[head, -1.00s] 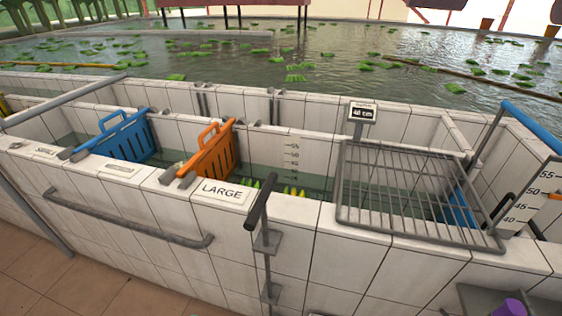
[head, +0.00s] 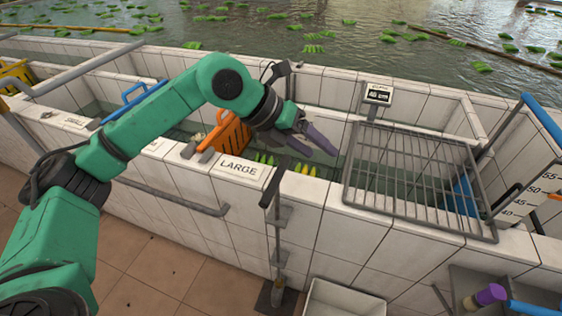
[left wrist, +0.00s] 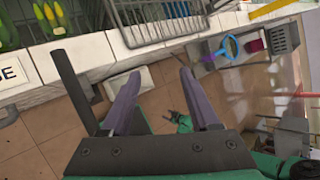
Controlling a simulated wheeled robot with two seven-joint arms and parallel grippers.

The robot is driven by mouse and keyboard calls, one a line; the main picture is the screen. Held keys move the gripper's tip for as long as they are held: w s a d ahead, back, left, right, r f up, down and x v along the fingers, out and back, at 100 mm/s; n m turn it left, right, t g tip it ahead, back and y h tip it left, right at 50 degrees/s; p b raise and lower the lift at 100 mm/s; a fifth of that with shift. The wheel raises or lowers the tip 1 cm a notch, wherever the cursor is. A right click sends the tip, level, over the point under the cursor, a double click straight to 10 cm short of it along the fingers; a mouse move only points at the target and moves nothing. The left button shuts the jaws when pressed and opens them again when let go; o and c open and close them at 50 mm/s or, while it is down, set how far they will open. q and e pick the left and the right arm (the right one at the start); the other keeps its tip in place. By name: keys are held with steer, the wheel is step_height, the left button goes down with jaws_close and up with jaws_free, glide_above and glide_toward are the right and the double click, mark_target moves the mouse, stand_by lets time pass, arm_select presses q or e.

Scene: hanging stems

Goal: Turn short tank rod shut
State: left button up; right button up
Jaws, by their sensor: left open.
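A rod (head: 273,190) with a dark T-like handle stands at the front wall of the tank, beside the LARGE sign (head: 240,168); I cannot read whether it is the short tank's rod. Its dark handle also seems to show in the left wrist view (left wrist: 75,88), left of the fingers. My left gripper (head: 318,138) has purple fingers, is open and empty, and hangs over the tank, behind and right of the rod's handle, apart from it. In the left wrist view the open fingers (left wrist: 160,92) have nothing between them. My right gripper is not in view.
An orange slatted panel (head: 228,135) stands in the tank just left of my gripper, partly behind my arm. A wire rack (head: 410,180) covers the tank at right. A display (head: 378,95) stands at the back wall. A white bin (head: 345,298) is on the floor.

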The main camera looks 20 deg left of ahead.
mark_target(281, 164)
arm_select(q)
steer(key=w+a+n+y, duration=0.2)
steer(key=a+y, duration=0.3)
steer(key=a, duration=0.8)
steer(key=p+x, duration=0.1)
steer(key=x, duration=0.4)
steer(key=p+x, duration=0.2)
steer(key=x, duration=0.2)
steer(key=p+x, duration=0.2)
steer(key=x, duration=0.3)
steer(key=shift+w+d+f, duration=0.15)
steer(key=shift+d+f, duration=0.1)
steer(key=shift+d, duration=0.1)
steer(key=shift+w+f, duration=0.1)
steer(key=shift+f, duration=0.15)
jaws_close()
steer(key=shift+r, duration=0.1)
